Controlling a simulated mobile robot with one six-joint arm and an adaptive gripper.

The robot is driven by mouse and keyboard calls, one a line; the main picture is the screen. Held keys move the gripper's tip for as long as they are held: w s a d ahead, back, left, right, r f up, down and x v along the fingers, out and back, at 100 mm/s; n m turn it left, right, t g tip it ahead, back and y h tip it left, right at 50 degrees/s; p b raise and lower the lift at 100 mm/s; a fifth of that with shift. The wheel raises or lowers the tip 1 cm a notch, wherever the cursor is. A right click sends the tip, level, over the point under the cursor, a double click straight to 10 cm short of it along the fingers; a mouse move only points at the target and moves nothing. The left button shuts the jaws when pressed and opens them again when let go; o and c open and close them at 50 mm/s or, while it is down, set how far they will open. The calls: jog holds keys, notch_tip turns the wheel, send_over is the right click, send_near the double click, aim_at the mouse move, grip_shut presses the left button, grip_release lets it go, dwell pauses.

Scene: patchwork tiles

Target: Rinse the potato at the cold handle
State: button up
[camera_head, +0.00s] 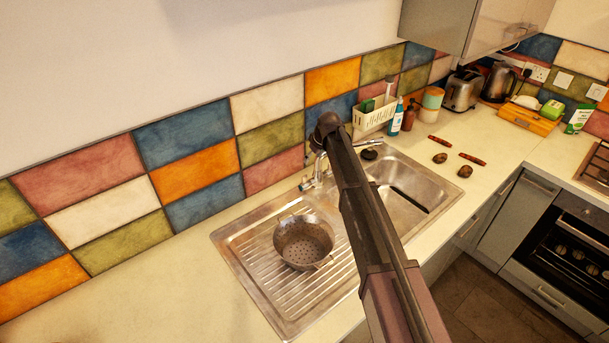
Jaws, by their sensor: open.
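Two small brown lumps that look like potatoes lie on the counter right of the sink, one farther left (440,158) and one nearer (465,171). A chrome tap (318,166) stands behind the sink, partly covered by my arm. A handle on its left side (306,184) shows; I cannot tell whether it is the cold one. The sink basin (424,180) is partly hidden by my arm. My arm crosses the sink from the lower right up to a round joint near the tiled wall. My gripper is not visible.
A metal colander (304,242) stands on the ribbed drainer. Two reddish-brown sticks (439,140) (472,159) lie near the potatoes. A white rack (375,114), bottles (396,117), toaster (461,91) and kettle (499,82) line the back. The left counter (130,285) is clear.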

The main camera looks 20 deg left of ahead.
aim_at(305, 176)
jog(key=shift+f, duration=0.2)
jog(key=b+x, duration=1.2)
jog(key=x, duration=0.1)
jog(key=shift+f+b, duration=0.25)
jog(key=shift+b, duration=0.1)
dwell(0.5)
dwell(0.3)
grip_shut()
